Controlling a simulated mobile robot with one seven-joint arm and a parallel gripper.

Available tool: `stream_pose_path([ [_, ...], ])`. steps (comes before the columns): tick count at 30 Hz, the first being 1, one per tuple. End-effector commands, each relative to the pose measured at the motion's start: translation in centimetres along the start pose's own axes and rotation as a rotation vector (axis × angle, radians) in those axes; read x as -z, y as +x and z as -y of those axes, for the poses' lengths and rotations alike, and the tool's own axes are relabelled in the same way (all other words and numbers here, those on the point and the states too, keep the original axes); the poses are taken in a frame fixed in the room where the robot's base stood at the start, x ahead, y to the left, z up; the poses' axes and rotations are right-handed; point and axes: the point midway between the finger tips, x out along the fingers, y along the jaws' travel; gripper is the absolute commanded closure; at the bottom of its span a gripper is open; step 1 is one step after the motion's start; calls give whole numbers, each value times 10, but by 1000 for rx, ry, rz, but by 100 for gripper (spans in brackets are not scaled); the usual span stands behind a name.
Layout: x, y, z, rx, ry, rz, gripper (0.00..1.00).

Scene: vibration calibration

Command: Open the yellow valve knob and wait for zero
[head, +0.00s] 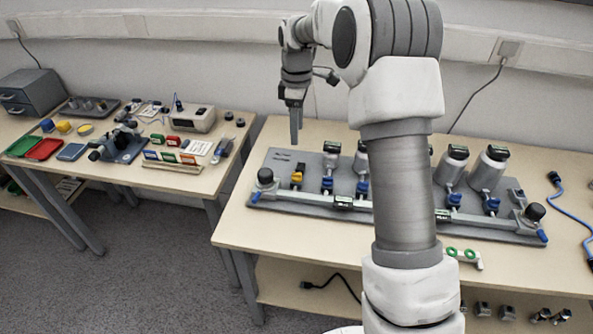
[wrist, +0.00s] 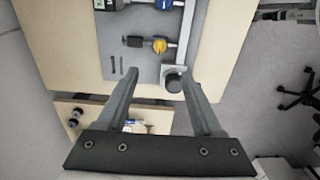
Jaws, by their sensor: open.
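The yellow valve knob (head: 297,177) sits on a short fitting near the left end of the grey manifold board (head: 283,207). In the wrist view the yellow knob (wrist: 159,46) lies beyond my fingertips, roughly centred between them. My gripper (head: 295,138) is above and behind the left part of the board, pointing down, with nothing in it. In the wrist view my gripper (wrist: 161,75) shows two spread fingers, apart from the knob. Small digital displays (head: 343,202) sit on the board's front pipe; their readings are too small to tell. My arm hides the board's middle.
Blue valve knobs (head: 327,183) and grey cylinders (head: 489,168) with displays stand along the board to the right. A black end knob (head: 265,176) stands at its left end, also close to my right finger in the wrist view (wrist: 174,80). A second table (head: 190,185) with tools is left.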

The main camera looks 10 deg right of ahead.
Motion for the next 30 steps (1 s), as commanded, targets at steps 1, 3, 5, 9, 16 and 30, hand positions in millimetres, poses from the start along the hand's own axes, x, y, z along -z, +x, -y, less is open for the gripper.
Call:
stream_pose_path([
  [1,0,14,0,2,0,1,32],
  [3,0,30,1,3,0,2,32],
  [5,0,44,1,3,0,2,32],
  [9,0,74,1,4,0,2,32],
  [16,0,119,1,1,1,1,32],
  [30,0,147,0,-1,2,0,32],
])
